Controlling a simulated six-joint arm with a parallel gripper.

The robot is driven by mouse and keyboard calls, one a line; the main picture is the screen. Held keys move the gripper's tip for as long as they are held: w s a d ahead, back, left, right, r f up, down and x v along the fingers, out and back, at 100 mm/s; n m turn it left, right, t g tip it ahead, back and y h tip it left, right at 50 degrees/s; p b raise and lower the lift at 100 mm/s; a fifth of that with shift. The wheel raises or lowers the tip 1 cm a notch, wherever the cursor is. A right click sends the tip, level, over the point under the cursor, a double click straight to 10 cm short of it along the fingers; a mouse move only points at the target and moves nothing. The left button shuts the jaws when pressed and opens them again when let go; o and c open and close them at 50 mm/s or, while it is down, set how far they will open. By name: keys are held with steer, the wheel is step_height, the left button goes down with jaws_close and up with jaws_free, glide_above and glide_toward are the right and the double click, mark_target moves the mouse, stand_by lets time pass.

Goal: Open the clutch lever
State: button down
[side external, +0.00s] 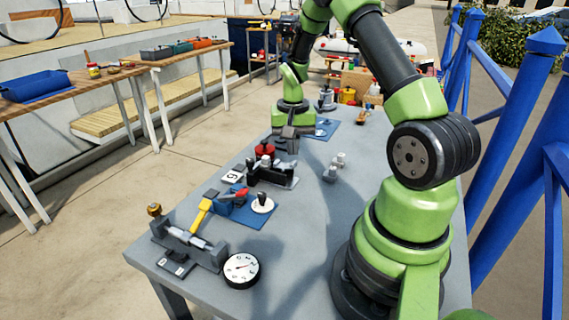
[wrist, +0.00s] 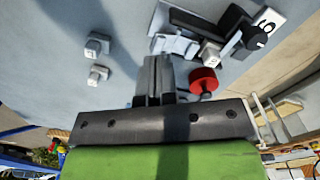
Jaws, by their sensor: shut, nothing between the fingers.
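No lever is clearly labelled as the clutch. A blue block (side external: 226,207) on a blue mat has a yellow lever (side external: 202,214) sloping down to its left and a small red lever (side external: 241,193) on top. I cannot tell which is the clutch lever. My gripper (side external: 282,138) is behind this block, apart from both levers and above the table. In the wrist view my gripper (wrist: 155,65) has its fingers together and empty. The block and its levers are not clearly visible in that view.
A dark fixture with a red cap (side external: 264,149) stands near my gripper; the red cap (wrist: 203,80) also shows in the wrist view. Small grey blocks (side external: 334,165) are on the right. A round dial (side external: 241,270) and a grey clamp fixture (side external: 188,245) are at the front.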

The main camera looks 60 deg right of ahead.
mark_target(292, 163)
steer(key=shift+f, duration=1.55)
stand_by(0.7)
steer(key=shift+r, duration=3.55)
steer(key=shift+w+a+r, duration=0.1)
steer(key=shift+a+r, duration=0.1)
steer(key=shift+r, duration=0.1)
steer(key=s+a+r+n+t, duration=0.2)
steer(key=a+r+n, duration=0.1)
steer(key=a+r, duration=0.5)
steer(key=s+a+r+n+t, duration=0.2)
steer(key=s+a+r+t, duration=0.1)
steer(key=a+r, duration=0.55)
steer(key=s+a+r+n+t+y, duration=0.1)
steer(key=s+a+n+t+y, duration=0.1)
steer(key=s+a, duration=0.4)
steer(key=shift+s+n, duration=0.5)
